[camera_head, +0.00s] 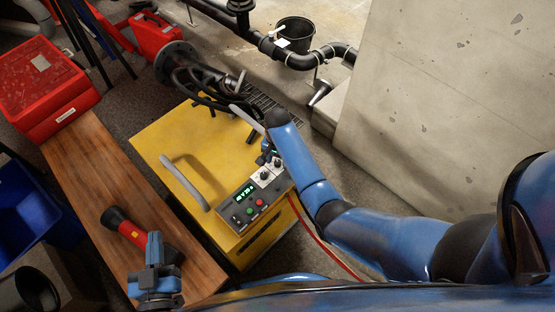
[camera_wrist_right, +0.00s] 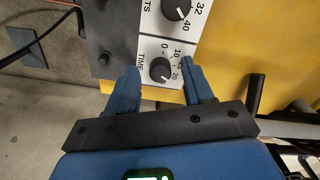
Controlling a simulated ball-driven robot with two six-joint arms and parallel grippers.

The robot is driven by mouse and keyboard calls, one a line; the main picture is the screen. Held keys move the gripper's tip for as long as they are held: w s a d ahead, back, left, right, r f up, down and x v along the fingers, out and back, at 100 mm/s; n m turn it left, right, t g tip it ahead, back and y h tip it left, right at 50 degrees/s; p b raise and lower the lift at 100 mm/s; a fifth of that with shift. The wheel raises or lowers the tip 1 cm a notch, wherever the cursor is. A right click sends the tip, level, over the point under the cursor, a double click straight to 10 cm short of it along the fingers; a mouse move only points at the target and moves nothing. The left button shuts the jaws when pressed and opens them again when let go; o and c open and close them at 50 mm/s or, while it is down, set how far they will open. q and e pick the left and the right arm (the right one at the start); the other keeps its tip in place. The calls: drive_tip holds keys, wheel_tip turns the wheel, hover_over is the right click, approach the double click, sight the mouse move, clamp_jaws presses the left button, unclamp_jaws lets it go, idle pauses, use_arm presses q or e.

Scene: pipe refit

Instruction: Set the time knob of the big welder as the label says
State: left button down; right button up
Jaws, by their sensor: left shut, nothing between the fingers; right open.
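The big yellow welder (camera_head: 165,140) stands in the middle of the head view, its control panel (camera_head: 238,212) carrying a green display, buttons and white knob plates. In the right wrist view the black time knob (camera_wrist_right: 162,70) sits on a white plate marked TIME, with 0, 10 and 20 around it. My right gripper (camera_wrist_right: 160,68) is open, with one finger on each side of this knob; contact cannot be told. In the head view my right gripper (camera_head: 268,152) is at the panel's far end. My left gripper (camera_head: 154,246) is shut and empty over the wooden bench.
A second knob (camera_wrist_right: 176,8) sits beside the time knob. A red and black tool (camera_head: 125,226) lies on the bench (camera_head: 95,165) near my left gripper. Black cables (camera_head: 205,85) lie at the welder's far end. A white tag (camera_head: 282,43), unreadable, shows by the pipe and bucket.

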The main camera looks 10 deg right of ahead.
clamp_jaws()
idle(0.3)
drive_tip(key=shift+r, duration=0.1)
drive_tip(key=n+p, duration=0.2)
drive_tip(key=n, duration=0.1)
drive_tip(key=shift+r, duration=0.1)
drive_tip(key=shift+n+p, duration=1.2)
drive_tip(key=shift+n, duration=1.2)
unclamp_jaws()
